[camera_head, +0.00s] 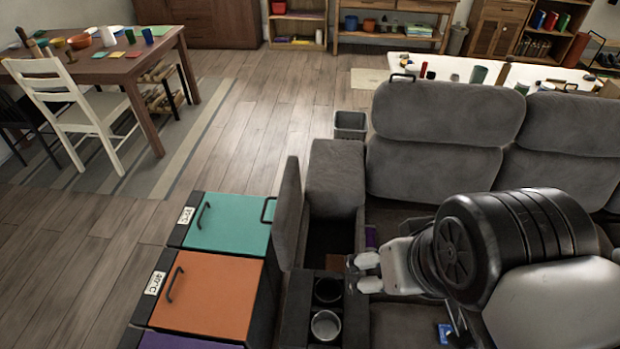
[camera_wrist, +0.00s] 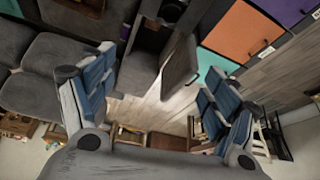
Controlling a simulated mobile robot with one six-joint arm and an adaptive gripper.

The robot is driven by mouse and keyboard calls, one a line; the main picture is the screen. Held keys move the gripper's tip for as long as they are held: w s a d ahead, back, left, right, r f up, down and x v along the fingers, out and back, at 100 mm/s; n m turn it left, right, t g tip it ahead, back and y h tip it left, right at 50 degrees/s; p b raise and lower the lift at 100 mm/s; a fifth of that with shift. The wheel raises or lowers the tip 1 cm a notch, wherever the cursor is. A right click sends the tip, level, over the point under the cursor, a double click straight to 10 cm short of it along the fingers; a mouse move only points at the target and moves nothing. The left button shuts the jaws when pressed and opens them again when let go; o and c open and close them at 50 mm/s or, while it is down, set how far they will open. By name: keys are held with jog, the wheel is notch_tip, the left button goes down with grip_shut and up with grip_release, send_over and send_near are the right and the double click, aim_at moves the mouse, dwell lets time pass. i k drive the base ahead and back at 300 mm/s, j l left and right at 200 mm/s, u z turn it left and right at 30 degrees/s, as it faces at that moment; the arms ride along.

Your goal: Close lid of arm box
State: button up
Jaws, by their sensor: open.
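The arm box is a grey sofa armrest with a dark open compartment (camera_head: 330,240). Its grey padded lid (camera_head: 288,215) stands upright along the compartment's left side in the head view. The lid also shows in the wrist view (camera_wrist: 180,66), between my fingers in the picture but not gripped. My gripper (camera_head: 367,273) is open and empty, at the right side of the armrest near the cup holders. In the wrist view my gripper (camera_wrist: 158,65) shows its two blue-padded fingers spread wide. My arm hides part of the sofa seat.
Two cup holders sit in the armrest front, one with a light cup (camera_head: 326,326). Teal (camera_head: 228,222) and orange (camera_head: 207,295) topped boxes stand left of the lid. The sofa backrest (camera_head: 447,112) rises behind. A grey bin (camera_head: 350,124) stands beyond the armrest. Open floor lies left.

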aim_at(285, 219)
jog(key=k+z, duration=0.2)
jog(key=k, duration=1.1)
jog(key=k+j+z, duration=0.15)
jog(key=j, duration=0.4)
jog(key=k+j+z, duration=0.1)
jog(key=k+j, duration=0.3)
jog(key=j, duration=0.15)
jog(key=k+j+z, duration=0.15)
jog(key=k+j, duration=0.2)
jog(key=j, duration=0.2)
jog(key=k+j+z, duration=0.15)
jog(key=k+j, duration=0.15)
jog(key=j, duration=0.15)
jog(key=i+j+z, duration=0.1)
jog(key=j, duration=2.45)
jog(key=k+j, duration=0.1)
jog(key=j, duration=0.95)
jog(key=i+j, duration=0.25)
jog(key=i, duration=0.2)
jog(key=i+j, duration=0.25)
jog(key=i, duration=0.25)
jog(key=i+j, duration=0.25)
jog(key=i, duration=0.2)
jog(key=i+j, duration=0.3)
jog(key=i, duration=0.15)
jog(key=i+l, duration=0.45)
jog(key=i, duration=0.15)
jog(key=i+l, duration=0.4)
jog(key=i, duration=0.2)
jog(key=l+z, duration=0.05)
